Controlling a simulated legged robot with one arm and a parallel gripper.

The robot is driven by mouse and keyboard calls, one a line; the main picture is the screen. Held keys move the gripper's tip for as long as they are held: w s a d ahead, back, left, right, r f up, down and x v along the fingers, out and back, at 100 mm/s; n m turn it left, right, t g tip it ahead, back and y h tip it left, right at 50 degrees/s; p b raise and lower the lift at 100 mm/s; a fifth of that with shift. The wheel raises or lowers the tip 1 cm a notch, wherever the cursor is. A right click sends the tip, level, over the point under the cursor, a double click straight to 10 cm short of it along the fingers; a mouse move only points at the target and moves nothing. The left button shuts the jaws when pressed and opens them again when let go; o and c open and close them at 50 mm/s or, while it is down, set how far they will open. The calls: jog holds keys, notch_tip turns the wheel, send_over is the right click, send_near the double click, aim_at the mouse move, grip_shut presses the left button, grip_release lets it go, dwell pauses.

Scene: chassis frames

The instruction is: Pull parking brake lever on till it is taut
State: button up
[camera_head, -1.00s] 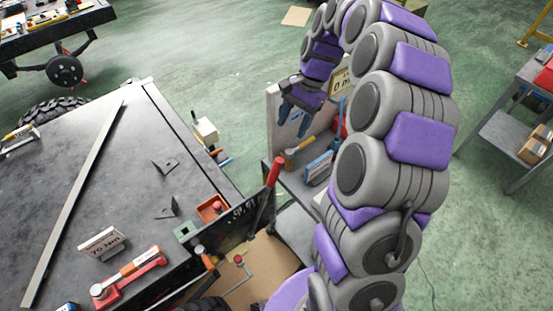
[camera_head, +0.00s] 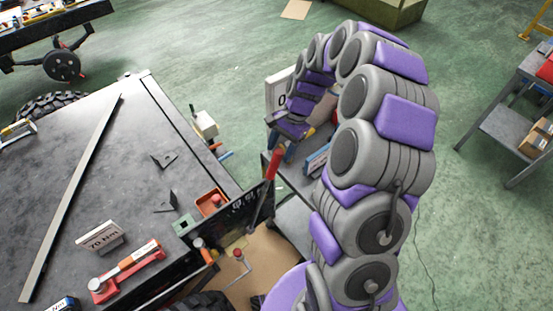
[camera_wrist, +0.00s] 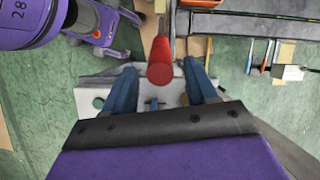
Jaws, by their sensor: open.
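The parking brake lever (camera_head: 273,168) has a red grip and stands upright beside a black panel at the right edge of the bench in the head view. Its red grip also shows end-on in the wrist view (camera_wrist: 160,50). My gripper (camera_head: 281,146) is open, with its blue fingers at the top of the grip. In the wrist view, the fingers (camera_wrist: 159,67) lie on either side of the red grip, with gaps showing. My wrist partly hides the space behind the lever in the head view.
A small cart (camera_head: 292,218) stands behind the lever. A grey shelf (camera_head: 515,120) is at far right.

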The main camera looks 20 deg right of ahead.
aim_at(276, 159)
jog(key=shift+x, duration=2.2)
grip_shut()
